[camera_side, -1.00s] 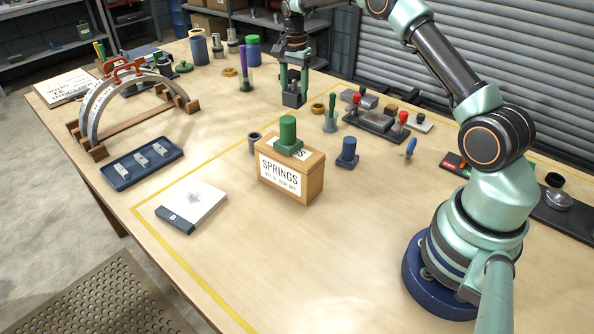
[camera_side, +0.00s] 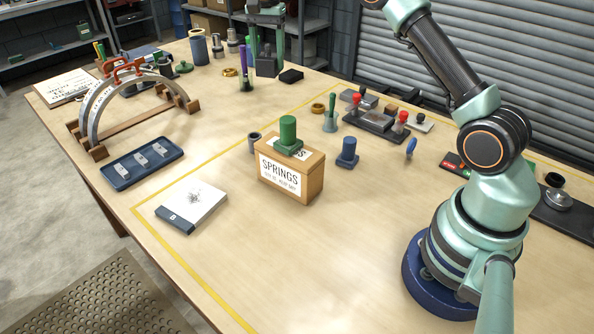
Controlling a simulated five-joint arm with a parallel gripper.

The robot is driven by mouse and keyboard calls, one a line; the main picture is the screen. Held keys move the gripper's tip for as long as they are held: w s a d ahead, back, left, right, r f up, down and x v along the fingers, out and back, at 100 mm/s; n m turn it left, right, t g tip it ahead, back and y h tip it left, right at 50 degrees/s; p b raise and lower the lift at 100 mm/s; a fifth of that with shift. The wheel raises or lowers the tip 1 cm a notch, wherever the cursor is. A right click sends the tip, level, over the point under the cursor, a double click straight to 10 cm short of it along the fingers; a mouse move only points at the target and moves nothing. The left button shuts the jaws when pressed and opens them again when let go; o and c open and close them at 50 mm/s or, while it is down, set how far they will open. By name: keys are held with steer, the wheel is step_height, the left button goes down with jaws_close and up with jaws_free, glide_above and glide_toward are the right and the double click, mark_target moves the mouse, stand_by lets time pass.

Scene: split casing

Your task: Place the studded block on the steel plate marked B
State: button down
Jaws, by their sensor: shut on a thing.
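The steel plate marked B (camera_side: 207,197) is pale, with a dark mark in its middle and a dark blue front strip lettered B. It lies flat at the left front of the table, and its top is otherwise bare. My gripper (camera_side: 267,62) is at the back of the table, far from the plate. Its green fingers are shut on a dark grey block (camera_side: 266,67), which seems to be the studded block and looks held above the table. Its studs are too small to make out.
A cardboard SPRINGS box (camera_side: 301,186) with a green stepped part (camera_side: 288,133) on top stands right of the plate. A blue tray (camera_side: 141,163) and an arched gauge (camera_side: 95,112) are to its left. A flat dark square (camera_side: 291,76) lies near my gripper.

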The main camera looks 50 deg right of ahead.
steer(key=a+r+n, duration=0.1)
steer(key=a+n, duration=0.5)
steer(key=a, duration=0.9)
steer(key=n, duration=0.7)
glide_above(198, 209)
step_height(198, 209, down, 19)
steer(key=shift+f, duration=0.2)
steer(key=shift+f, duration=0.15)
steer(key=shift+c, duration=0.6)
jaws_free()
steer(key=shift+f, duration=0.1)
